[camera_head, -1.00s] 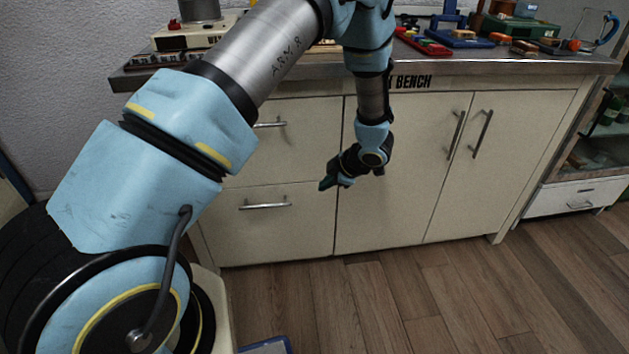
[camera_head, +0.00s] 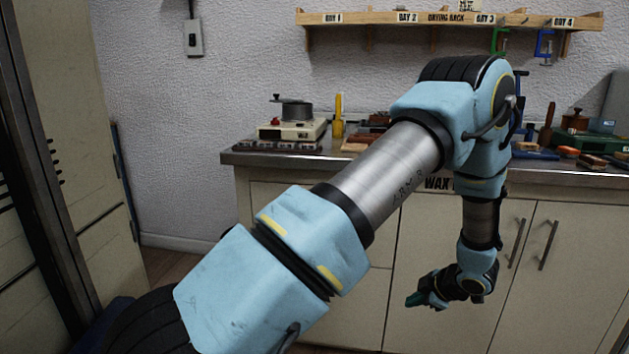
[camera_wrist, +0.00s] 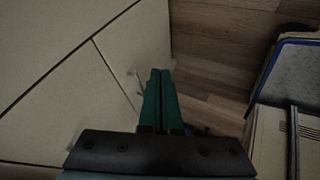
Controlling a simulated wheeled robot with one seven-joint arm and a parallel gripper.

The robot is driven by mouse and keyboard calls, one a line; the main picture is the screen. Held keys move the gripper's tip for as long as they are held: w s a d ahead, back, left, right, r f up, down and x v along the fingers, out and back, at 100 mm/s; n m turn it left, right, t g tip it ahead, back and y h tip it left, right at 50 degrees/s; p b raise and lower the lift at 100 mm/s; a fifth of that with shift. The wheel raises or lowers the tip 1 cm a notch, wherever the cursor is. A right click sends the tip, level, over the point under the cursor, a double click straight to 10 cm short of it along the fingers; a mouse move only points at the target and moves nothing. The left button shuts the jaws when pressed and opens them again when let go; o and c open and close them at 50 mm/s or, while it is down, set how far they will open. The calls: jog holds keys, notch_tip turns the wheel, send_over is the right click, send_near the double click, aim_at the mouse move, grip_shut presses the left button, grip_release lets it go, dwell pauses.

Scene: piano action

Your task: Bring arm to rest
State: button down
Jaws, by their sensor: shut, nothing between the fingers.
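My gripper (camera_head: 413,300) hangs low in front of the bench cabinet (camera_head: 437,250), below the worktop, with its dark green fingers pointing to the left in the head view. In the wrist view the two green fingers (camera_wrist: 160,82) lie side by side, shut, with nothing held between them. My arm reaches out over the floor and bends down at the elbow in front of the bench edge. The fingers appear clear of the cabinet front, though the exact gap is hard to judge.
The worktop edge (camera_head: 237,158) runs behind my arm. On it stand a hot plate with a pot (camera_head: 292,110) and several tools. A drying rack (camera_head: 400,19) hangs on the wall. The wrist view shows wooden floor (camera_wrist: 215,60) and a blue-rimmed object (camera_wrist: 290,45) at right.

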jog(key=w+a+r+m+h, duration=0.3)
jog(key=a+r+m, duration=0.15)
jog(key=r, duration=0.25)
jog(key=w+a+r+m+h, duration=0.25)
jog(key=a+r, duration=0.25)
jog(key=r, duration=0.3)
jog(key=s+a+r+m+g+y, duration=0.1)
jog(key=s+a+r+m+g, duration=0.25)
jog(key=s+a, duration=0.6)
jog(key=s+a+r+m+g+y, duration=0.1)
jog(key=s+a+r+m+g, duration=0.15)
jog(key=s+a+m, duration=0.7)
jog(key=w+a+r+n+p, duration=0.1)
jog(key=r+n+p, duration=0.1)
jog(key=r+p, duration=0.5)
jog(key=w+a+r+n+t+p, duration=0.1)
jog(key=a+r+n+p, duration=0.1)
jog(key=r+p, duration=0.6)
jog(key=shift+w+r+p, duration=0.2)
jog(key=shift+r+p, duration=0.1)
jog(key=shift+p, duration=0.05)
